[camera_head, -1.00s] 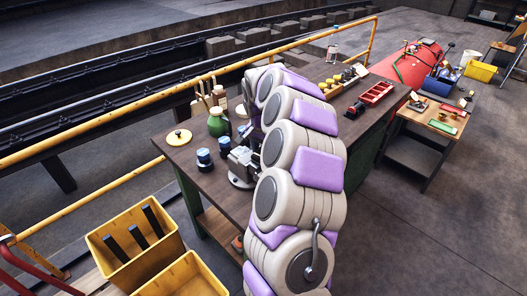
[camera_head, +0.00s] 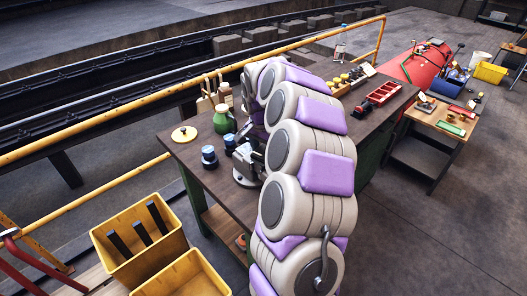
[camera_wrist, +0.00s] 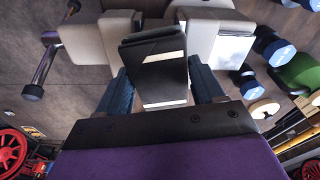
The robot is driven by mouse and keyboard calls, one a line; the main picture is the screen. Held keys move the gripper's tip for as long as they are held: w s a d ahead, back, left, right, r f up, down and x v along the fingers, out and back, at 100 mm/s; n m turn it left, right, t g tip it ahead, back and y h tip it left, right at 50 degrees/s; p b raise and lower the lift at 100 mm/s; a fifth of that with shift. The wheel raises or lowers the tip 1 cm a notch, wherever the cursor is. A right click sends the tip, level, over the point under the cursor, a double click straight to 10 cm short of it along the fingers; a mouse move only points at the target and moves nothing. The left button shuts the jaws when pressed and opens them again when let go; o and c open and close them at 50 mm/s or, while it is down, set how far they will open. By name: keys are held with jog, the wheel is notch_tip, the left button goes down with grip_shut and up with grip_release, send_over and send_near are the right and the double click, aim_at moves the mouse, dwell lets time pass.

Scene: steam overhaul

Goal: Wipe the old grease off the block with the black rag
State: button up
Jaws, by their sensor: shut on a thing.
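My gripper (camera_wrist: 160,76) shows in the wrist view with a blue finger on each side, shut on a dark, flat-sided thing with a pale stripe, which I take for the black rag (camera_wrist: 158,55). Pale grey vise parts (camera_wrist: 222,48) lie beyond and beside it. In the head view the grey vise (camera_head: 246,166) stands on the near part of the dark workbench (camera_head: 208,178), partly behind my arm. My arm hides the gripper there. I cannot make out the block or its grease clearly, nor whether the rag touches it.
A red tray (camera_head: 384,94) lies farther along the bench. Yellow bins (camera_head: 133,263) stand at lower left, and a yellow rail (camera_head: 110,101) runs behind the bench.

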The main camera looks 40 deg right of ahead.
jog(key=shift+d+r+p, duration=0.2)
jog(key=shift+r+p, duration=0.2)
jog(key=shift+r, duration=0.6)
jog(key=shift+d+r+p, duration=0.2)
jog(key=shift+r+p, duration=0.15)
jog(key=shift+r, duration=0.65)
jog(key=shift+d+r+p, duration=0.2)
jog(key=shift+r+p, duration=0.2)
jog(key=shift+r, duration=0.6)
